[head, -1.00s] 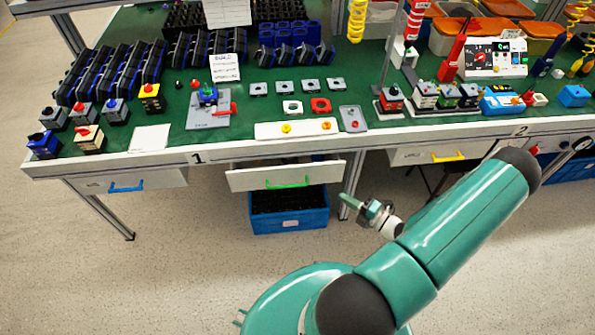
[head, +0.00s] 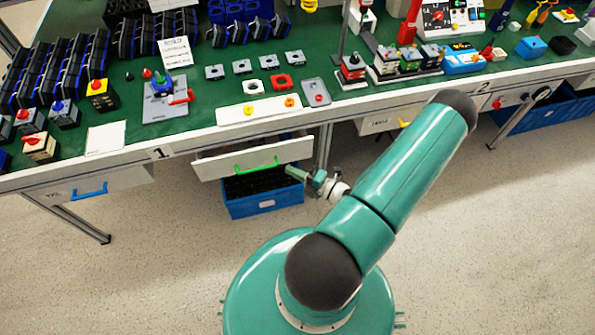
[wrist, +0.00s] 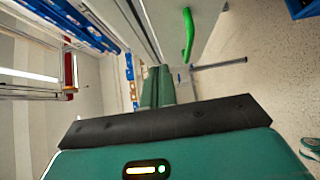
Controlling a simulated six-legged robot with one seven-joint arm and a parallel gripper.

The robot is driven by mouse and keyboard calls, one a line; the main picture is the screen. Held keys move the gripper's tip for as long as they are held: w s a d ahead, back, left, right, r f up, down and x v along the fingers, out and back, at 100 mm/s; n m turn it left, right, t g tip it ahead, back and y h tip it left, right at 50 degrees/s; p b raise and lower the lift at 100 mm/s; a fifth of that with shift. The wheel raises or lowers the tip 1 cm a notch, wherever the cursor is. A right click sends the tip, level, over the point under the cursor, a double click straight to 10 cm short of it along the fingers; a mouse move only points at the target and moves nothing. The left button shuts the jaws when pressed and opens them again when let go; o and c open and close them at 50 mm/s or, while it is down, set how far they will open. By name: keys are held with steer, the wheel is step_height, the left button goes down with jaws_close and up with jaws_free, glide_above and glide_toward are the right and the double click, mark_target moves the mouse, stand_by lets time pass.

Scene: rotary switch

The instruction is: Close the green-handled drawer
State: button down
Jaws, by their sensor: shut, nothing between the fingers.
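The green-handled drawer (head: 222,166) hangs under the bench and is pulled out, with a dark gap showing behind its pale front. Its green handle (head: 258,166) is on the front panel. In the wrist view the handle (wrist: 188,36) shows at top centre on the drawer's front (wrist: 207,20). My gripper (head: 290,171) is in front of the drawer's right end, to the right of the handle. Its teal fingers are together and empty in the wrist view (wrist: 157,82). I cannot tell whether the fingertips touch the drawer.
A blue crate (head: 262,204) stands on the floor below the drawer. A blue-handled drawer (head: 95,190) is to the left, and a yellow-handled drawer (head: 375,122) to the right behind my arm. A bench leg (head: 323,148) stands right of the green-handled drawer. The front floor is clear.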

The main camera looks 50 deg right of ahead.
mark_target(273, 148)
steer(key=w, duration=0.5)
steer(key=w+d, duration=0.1)
steer(key=w, duration=0.2)
steer(key=shift+w+d, duration=0.15)
steer(key=shift+w, duration=0.2)
steer(key=shift+w+d, duration=0.75)
steer(key=shift+w, duration=0.3)
